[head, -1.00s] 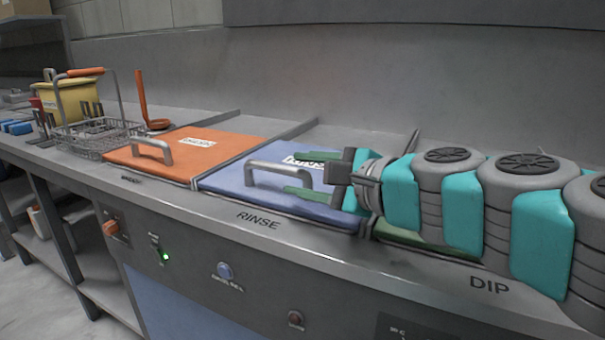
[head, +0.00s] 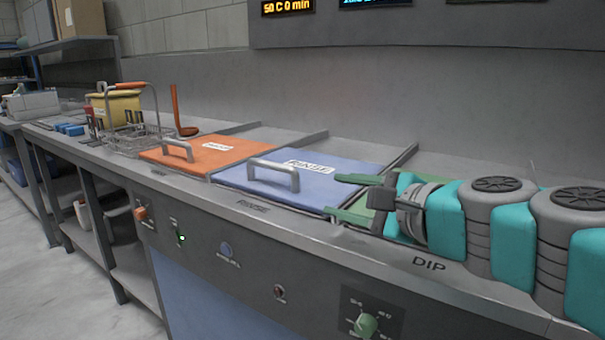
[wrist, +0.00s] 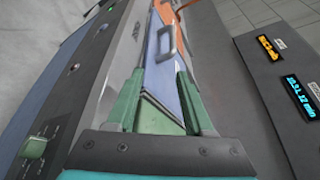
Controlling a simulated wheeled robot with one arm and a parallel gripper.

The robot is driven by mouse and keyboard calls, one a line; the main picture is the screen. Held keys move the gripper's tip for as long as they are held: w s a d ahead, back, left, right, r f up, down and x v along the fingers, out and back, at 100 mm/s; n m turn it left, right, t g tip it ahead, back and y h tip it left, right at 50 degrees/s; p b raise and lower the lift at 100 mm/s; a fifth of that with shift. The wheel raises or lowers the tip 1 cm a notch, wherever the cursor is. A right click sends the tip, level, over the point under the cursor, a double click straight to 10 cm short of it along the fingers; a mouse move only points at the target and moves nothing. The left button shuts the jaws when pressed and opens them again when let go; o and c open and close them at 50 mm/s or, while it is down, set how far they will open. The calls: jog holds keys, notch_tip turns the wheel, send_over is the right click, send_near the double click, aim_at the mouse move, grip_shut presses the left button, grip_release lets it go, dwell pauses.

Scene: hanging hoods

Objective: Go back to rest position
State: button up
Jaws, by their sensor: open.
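My gripper (head: 345,197) has green fingers, spread apart and empty. In the head view it is at the right, over the green lid (head: 376,212) of the DIP section and just right of the blue RINSE lid (head: 308,182). The blue lid lies shut with its grey handle free of the fingers. In the wrist view the gripper (wrist: 158,88) shows both fingers apart, with the green lid (wrist: 160,118) between them and the blue lid (wrist: 162,70) beyond. My arm hides much of the green lid in the head view.
An orange lid (head: 207,152) lies left of the blue one. A wire basket (head: 130,137), a yellow container (head: 118,107) and an orange ladle (head: 176,105) stand further left. The counter's front panel has knobs, including a green one (head: 366,325). A wall panel with displays (head: 375,3) hangs above.

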jog(key=s+a+f+n+g+h, duration=0.15)
jog(key=s+f+n+g, duration=0.35)
jog(key=f, duration=0.5)
jog(key=s+a+f+n+g+h, duration=0.1)
jog(key=s+a+f+n+g, duration=0.15)
jog(key=s+f+n, duration=0.55)
jog(key=s+d+f+n+g+h, duration=0.4)
jog(key=s+d+f+g+h, duration=0.2)
jog(key=s+d+f, duration=0.6)
jog(key=shift+s+d+f+g+h, duration=0.25)
jog(key=shift+d+f+g+h, duration=0.1)
jog(key=shift+d+g, duration=0.15)
